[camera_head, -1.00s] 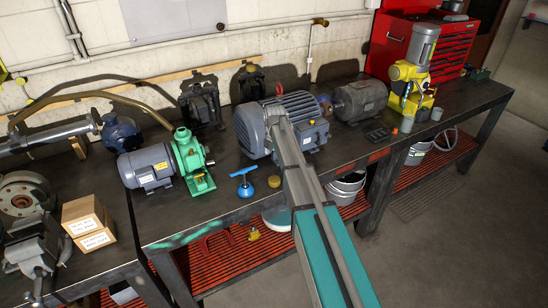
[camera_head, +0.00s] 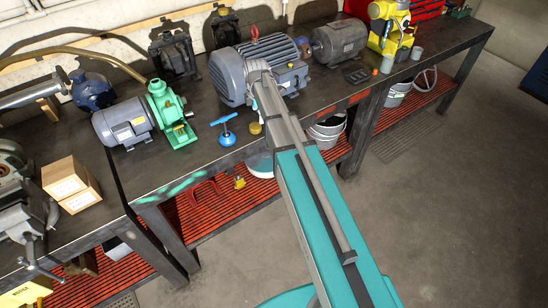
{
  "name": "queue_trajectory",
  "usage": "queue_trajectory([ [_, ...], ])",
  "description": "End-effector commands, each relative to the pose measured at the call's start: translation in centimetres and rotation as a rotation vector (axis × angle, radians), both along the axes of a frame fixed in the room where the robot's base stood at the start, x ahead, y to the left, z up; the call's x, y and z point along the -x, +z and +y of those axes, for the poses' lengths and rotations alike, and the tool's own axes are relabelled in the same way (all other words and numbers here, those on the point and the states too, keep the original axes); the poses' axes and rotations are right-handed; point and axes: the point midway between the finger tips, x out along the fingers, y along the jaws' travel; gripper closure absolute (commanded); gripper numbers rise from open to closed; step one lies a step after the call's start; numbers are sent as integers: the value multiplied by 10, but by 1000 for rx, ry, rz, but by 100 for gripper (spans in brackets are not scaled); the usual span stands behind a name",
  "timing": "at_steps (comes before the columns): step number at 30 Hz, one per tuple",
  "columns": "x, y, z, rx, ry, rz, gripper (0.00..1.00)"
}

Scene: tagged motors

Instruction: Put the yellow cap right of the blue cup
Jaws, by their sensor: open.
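A small, round, dull yellow cap (camera_head: 255,128) lies on the dark workbench (camera_head: 165,172) near its front edge, just left of my arm. No clearly blue cup shows. Two small grey-blue cups, one (camera_head: 387,64) and another (camera_head: 417,54), stand on the bench at the right, near the yellow machine. My arm reaches up across the middle of the picture, its far end in front of the large grey-blue motor (camera_head: 232,82). My gripper's fingers cannot be made out; the arm hides that spot.
A green pump (camera_head: 167,112) and grey motor (camera_head: 124,124) stand left, with cardboard boxes (camera_head: 70,184) further left. A darker motor (camera_head: 337,42) stands right of the large one. A small orange piece (camera_head: 375,72) lies beside the cups. Bench surface near the front edge is partly clear.

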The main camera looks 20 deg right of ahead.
Motion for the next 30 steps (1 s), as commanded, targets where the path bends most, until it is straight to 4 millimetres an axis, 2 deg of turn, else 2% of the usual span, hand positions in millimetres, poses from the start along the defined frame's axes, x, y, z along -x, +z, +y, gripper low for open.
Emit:
queue_trajectory([
  [1, 18, 0, 0, 0, -74, 0, 0],
  [21, 161, 0, 0, 1, -1129, 0, 0],
  [27, 199, 0, 0, 1, -1418, 0, 0],
  [30, 212, 0, 0, 2, -1522, 0, 0],
])
